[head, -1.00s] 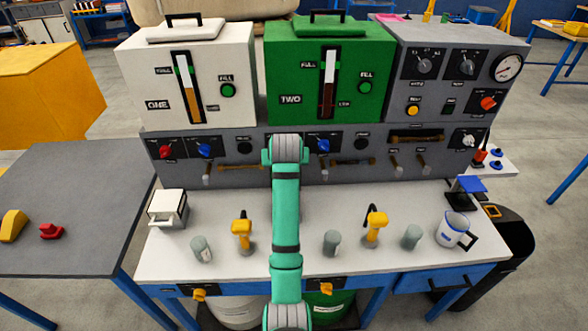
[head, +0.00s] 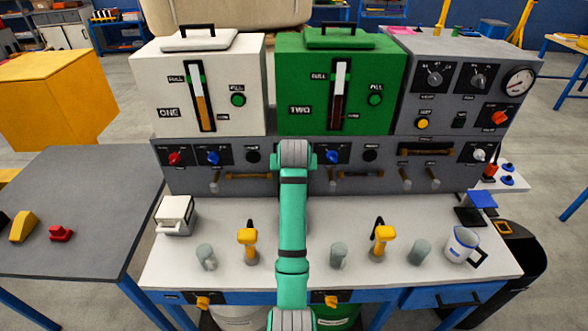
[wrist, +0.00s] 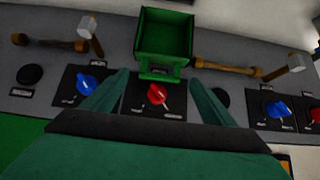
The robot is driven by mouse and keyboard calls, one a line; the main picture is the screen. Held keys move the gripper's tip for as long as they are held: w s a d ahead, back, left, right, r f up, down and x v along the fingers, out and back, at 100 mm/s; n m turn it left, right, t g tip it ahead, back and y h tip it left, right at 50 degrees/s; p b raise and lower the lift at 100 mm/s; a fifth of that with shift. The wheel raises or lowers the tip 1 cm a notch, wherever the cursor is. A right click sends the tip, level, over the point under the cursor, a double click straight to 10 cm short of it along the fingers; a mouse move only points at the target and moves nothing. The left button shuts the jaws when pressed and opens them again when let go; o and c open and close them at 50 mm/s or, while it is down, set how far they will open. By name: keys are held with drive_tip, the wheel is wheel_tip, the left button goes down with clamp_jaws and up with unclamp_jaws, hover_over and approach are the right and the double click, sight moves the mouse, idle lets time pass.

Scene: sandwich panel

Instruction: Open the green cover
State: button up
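The green cover (head: 341,41) lies flat and shut on top of the green container marked TWO (head: 297,85), with a black handle (head: 330,26) on it. My teal arm reaches up to the grey panel below this container, and my gripper itself is hidden behind my wrist in the head view. In the wrist view my gripper (wrist: 160,77) is open, its two fingers apart with nothing between them.
A white container marked ONE (head: 166,90) stands left of the green one, and a grey gauge panel (head: 458,90) stands right. Brown handles (head: 248,176) stick out of the panel below.

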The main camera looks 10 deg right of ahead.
drive_tip(key=shift+f, duration=0.1)
drive_tip(key=v, duration=1.1)
